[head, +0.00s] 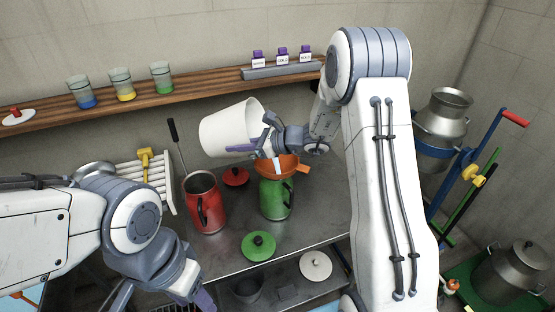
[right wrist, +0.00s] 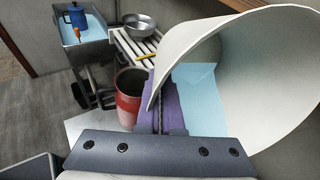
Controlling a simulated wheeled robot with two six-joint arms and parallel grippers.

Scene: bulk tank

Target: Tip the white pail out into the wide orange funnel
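The white pail (head: 226,131) is tipped over on its side in the air, its mouth facing right, up and to the left of the orange funnel. My right gripper (head: 260,141) is shut on the pail near its mouth. In the right wrist view the pail (right wrist: 285,50) fills the right side, and a pale blue patch shows inside it; I cannot tell whether that is liquid. The orange funnel (head: 270,168) sits in the top of the green jug (head: 275,200), partly hidden by my right gripper. My left gripper (head: 196,302) is low at the bottom edge, its fingers cut off.
An open red jug (head: 207,204) stands left of the green one. A red lid (head: 236,177) and a green lid (head: 258,246) lie on the metal bench. A white rack (head: 150,178) is at the left. A wooden shelf (head: 140,99) with glasses runs behind.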

